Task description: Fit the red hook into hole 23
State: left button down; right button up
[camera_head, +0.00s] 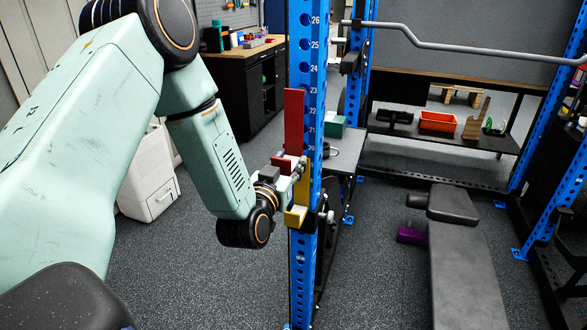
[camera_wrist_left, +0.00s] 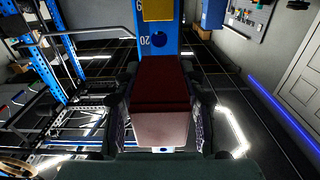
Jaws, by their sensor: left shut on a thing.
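The red hook (camera_head: 294,120) is held upright in front of the blue rack upright (camera_head: 303,60), its tall plate beside the numbers 21 to 23. My left gripper (camera_head: 286,169) is shut on the hook's lower part. In the left wrist view, the red hook (camera_wrist_left: 161,92) fills the space between both fingers. Whether the hook touches the upright, and where its peg is, I cannot tell. Hole 23 (camera_head: 313,90) is marked by its number on the upright; the hook's plate covers part of that face. My right gripper is not in view.
A yellow hook (camera_head: 297,213) sits on the same upright just below my gripper; it also shows in the left wrist view (camera_wrist_left: 157,10). A grey bar (camera_head: 480,48) crosses the rack behind. A black bench (camera_head: 460,260) stands at right.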

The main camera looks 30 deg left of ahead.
aim_at(293, 157)
pick_arm(q)
jog(key=shift+r, duration=0.2)
jog(key=shift+w, duration=0.1)
jog(key=shift+b+x, duration=0.6)
jog(key=shift+x, duration=2.25)
jog(key=shift+w, duration=0.3)
jog(key=c, duration=0.7)
grip_release()
jog(key=shift+s, duration=0.1)
jog(key=shift+f, duration=0.2)
jog(key=v, duration=1.2)
